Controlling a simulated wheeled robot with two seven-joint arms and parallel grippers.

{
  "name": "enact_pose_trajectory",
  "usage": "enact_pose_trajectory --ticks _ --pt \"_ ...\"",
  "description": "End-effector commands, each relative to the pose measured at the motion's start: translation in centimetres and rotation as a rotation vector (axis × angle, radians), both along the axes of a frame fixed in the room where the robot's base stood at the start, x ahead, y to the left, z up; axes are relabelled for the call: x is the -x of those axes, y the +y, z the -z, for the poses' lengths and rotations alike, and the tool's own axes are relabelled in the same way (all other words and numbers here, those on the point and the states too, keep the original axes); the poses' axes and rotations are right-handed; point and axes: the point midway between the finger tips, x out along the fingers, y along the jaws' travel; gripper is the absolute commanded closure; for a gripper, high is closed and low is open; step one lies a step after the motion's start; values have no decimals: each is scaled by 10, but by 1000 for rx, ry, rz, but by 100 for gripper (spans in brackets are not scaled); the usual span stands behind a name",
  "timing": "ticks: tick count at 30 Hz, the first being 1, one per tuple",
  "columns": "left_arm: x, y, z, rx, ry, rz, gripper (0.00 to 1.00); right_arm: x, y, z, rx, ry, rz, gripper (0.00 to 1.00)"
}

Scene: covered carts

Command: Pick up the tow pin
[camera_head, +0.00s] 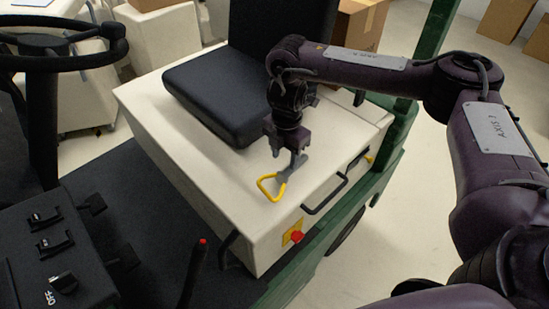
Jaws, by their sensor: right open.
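The tow pin has a yellow loop handle (270,187) and lies on the white seat box of the cart, near its front edge. What seems to be its grey shank runs up and right from the loop, partly hidden by my right gripper. My right gripper (288,156) points down over the shank end of the pin, with its jaws open. I cannot tell whether its fingers touch the pin. My left gripper is not in view.
The black seat (222,95) stands just behind and left of the gripper. A red button on a yellow plate (293,235) and a black handle (325,196) sit on the box's front side. A green post (432,45) rises at the right. A steering wheel (62,45) is at upper left.

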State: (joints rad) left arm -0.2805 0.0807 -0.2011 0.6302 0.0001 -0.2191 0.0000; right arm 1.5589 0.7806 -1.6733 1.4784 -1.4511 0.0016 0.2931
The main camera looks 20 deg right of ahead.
Motion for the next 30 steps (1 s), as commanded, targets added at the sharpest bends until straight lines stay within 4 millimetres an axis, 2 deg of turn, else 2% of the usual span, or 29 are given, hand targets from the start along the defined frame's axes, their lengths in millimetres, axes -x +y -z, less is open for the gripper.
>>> enact_pose_trajectory --ticks 3,5,8,12,15,18,21,25,28,30 --pt "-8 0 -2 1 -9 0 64 1 -6 3 7 10 12 55" --pt "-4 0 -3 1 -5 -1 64 1 -6 9 7 12 13 55" --pt "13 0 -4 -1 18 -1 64 1 -6 20 6 12 12 55" --pt "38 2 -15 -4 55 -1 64 0 -5 33 7 11 11 55" --pt "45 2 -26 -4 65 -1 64 0 -3 49 8 12 11 55" --pt "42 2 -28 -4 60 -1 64 -1 -3 65 7 10 12 55" --pt "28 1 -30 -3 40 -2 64 -1 -3 73 6 8 11 55" --pt "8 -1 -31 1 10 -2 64 -1 -4 75 5 8 11 55" --pt "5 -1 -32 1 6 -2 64 -1 -4 75 5 8 11 55" --pt "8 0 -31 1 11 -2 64 -1 -4 75 5 8 11 63"
